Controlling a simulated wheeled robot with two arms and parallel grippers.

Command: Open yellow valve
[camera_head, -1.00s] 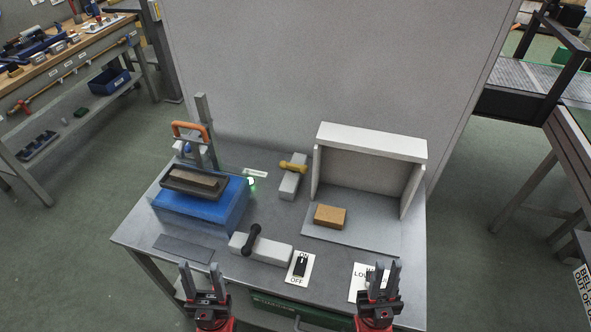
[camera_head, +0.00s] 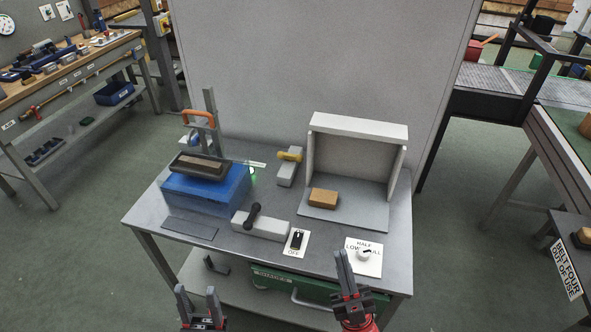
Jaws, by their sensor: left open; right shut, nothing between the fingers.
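The yellow valve handle (camera_head: 290,154) sits on a light grey block (camera_head: 286,174) towards the back middle of the table. The handle lies crosswise over the block. My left gripper (camera_head: 197,305) is open and empty, low in the picture in front of the table. My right gripper (camera_head: 346,270) is shut and empty at the table's front edge, by the dial plate. Both grippers are well apart from the yellow valve.
A black-handled valve (camera_head: 253,216) on a grey block lies nearer the front. An ON/OFF switch (camera_head: 297,240) and a dial (camera_head: 364,253) are at the front edge. A blue press (camera_head: 205,192) stands left. A brown brick (camera_head: 323,198) lies under a white hood (camera_head: 358,126).

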